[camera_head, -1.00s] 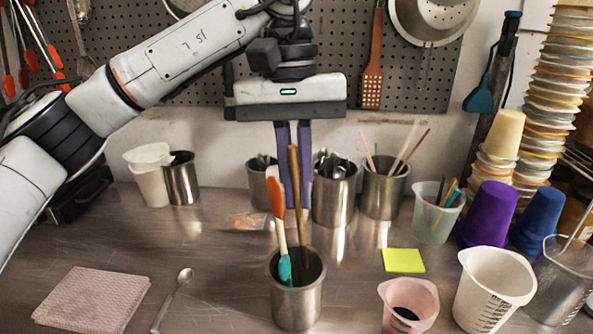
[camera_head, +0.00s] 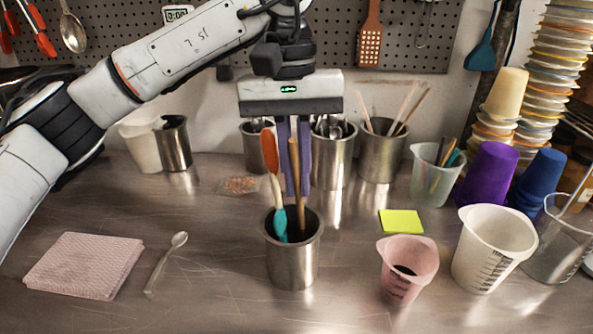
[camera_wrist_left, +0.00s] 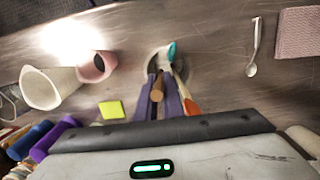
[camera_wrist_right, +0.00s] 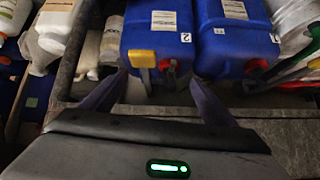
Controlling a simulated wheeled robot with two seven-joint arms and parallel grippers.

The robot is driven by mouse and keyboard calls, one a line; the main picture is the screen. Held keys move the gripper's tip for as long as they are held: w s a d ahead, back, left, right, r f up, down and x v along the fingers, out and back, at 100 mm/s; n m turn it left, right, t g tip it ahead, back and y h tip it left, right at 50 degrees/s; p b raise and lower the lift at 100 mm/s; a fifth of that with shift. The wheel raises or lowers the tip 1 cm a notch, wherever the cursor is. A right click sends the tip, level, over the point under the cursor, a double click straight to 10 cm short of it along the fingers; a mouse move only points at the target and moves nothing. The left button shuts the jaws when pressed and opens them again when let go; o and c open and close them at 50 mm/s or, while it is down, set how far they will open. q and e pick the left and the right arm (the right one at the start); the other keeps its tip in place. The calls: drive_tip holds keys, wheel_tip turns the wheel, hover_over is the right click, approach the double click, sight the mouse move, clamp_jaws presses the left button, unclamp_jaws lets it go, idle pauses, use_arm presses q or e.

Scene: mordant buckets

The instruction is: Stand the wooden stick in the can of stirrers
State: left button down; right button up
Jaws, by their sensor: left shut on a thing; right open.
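The wooden stick (camera_head: 297,180) is upright between the purple fingers of my left gripper (camera_head: 294,190), which is shut on it. The stick's lower end is hidden inside the front metal can (camera_head: 291,262), beside an orange spatula with a teal part (camera_head: 272,165). In the left wrist view the stick's end (camera_wrist_left: 157,93) shows between the fingers, with the can's opening just beyond. Another metal can (camera_head: 381,155) at the back holds several thin wooden sticks. My right gripper (camera_wrist_right: 150,95) is open and empty, seen only in its own wrist view.
Behind stand metal cans, one with metal utensils (camera_head: 333,160). To the right are a pink cup (camera_head: 407,275), a white measuring cup (camera_head: 490,250) and a yellow note (camera_head: 401,221). A spoon (camera_head: 165,264) and pink cloth (camera_head: 84,266) lie left. Blue containers (camera_wrist_right: 157,35) face my right gripper.

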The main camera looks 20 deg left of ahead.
use_arm(q)
drive_tip(key=c, duration=1.8)
unclamp_jaws()
drive_tip(key=r, duration=0.3)
drive_tip(key=r+p, duration=0.1)
drive_tip(key=r, duration=0.3)
drive_tip(key=w+a+r+p, duration=0.1)
drive_tip(key=r, duration=0.2)
drive_tip(key=shift+r, duration=0.15)
drive_tip(key=shift+s, duration=0.1)
